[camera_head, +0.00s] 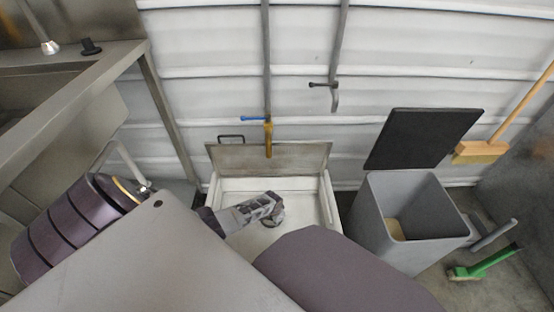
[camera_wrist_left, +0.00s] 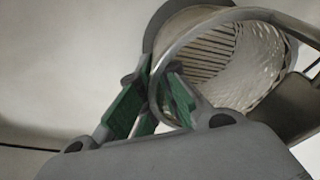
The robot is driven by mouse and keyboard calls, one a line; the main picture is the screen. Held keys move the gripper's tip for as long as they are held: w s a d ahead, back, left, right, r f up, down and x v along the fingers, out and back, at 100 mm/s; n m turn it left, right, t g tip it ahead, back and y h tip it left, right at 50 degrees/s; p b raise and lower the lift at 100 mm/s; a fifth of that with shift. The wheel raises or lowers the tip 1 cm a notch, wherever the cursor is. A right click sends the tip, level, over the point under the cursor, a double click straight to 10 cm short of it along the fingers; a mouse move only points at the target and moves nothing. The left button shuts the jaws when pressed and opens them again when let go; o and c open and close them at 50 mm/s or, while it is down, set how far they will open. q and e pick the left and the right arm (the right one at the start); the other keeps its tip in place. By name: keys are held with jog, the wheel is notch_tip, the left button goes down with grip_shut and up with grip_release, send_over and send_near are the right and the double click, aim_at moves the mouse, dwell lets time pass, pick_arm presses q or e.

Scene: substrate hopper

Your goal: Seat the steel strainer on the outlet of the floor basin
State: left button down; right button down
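The floor basin (camera_head: 324,205) is a white open box on the floor, with a grey panel standing at its back edge. My left gripper (camera_head: 270,207) reaches into it. The steel strainer (camera_head: 277,217) is small at the gripper's tip in the head view, partly covered by the fingers. In the left wrist view the strainer (camera_wrist_left: 235,62) is a tilted perforated basket with a thick rim. The green-padded fingers (camera_wrist_left: 160,78) close around its near rim. A grey ring shows behind the strainer; I cannot tell whether it is the outlet. My right gripper is not in view.
A grey bin (camera_head: 372,222) with a raised black lid (camera_head: 424,138) stands right of the basin. A green brush (camera_head: 484,264) lies on the floor further right. A steel sink bench (camera_head: 125,55) is on the left. A pipe with a blue handle (camera_head: 256,119) hangs above the basin.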

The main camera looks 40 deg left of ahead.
pick_arm(q)
jog(key=c, duration=1.6)
grip_release()
jog(key=shift+o, duration=0.2)
jog(key=shift+r, duration=0.25)
notch_tip(320, 180, up, 11)
jog(key=s, duration=0.2)
jog(key=shift+d+r, duration=0.15)
jog(key=shift+s, duration=0.1)
